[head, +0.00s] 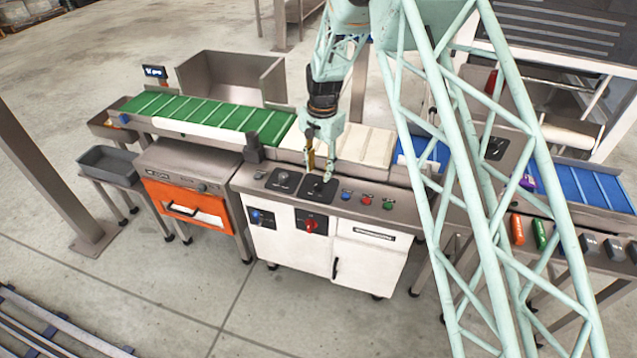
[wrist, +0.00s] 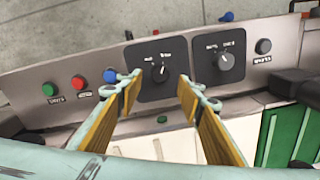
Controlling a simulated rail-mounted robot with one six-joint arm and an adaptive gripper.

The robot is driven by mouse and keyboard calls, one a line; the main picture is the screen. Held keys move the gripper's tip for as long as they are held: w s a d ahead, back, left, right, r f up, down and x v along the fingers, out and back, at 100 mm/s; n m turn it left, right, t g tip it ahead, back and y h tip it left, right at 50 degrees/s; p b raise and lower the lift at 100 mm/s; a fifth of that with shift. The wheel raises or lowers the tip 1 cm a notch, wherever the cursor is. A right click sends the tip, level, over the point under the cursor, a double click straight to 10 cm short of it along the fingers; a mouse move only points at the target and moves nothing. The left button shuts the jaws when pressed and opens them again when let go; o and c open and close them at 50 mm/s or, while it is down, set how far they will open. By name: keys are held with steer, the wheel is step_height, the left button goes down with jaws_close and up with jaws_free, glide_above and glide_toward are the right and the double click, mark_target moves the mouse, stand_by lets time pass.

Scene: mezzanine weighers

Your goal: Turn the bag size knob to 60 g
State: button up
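Two black plates with dials sit on the console top. In the head view they are the left dial (head: 283,178) and the right dial (head: 318,186). The wrist view shows them reversed: one dial (wrist: 161,73) lies just past my fingertips, near the middle of the gap, and the other dial (wrist: 225,62) lies to the right. Their lettering is too small to read, so I cannot tell which is the bag size knob or its setting. My gripper (head: 320,172) points down near the right dial. It is open and empty in the wrist view (wrist: 158,88).
Blue, red and green buttons (head: 367,201) line the console right of the dials. A small black knob (head: 260,174) sits at its left end. The white cabinet front has a blue switch (head: 257,217) and a red switch (head: 309,225). A green belt (head: 205,112) runs behind left.

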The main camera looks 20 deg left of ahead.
mark_target(318, 183)
steer(key=shift+a+f+b, duration=0.15)
steer(key=shift+f+b, duration=0.4)
steer(key=shift+f, duration=2.5)
steer(key=shift+c, duration=0.5)
steer(key=c, duration=0.7)
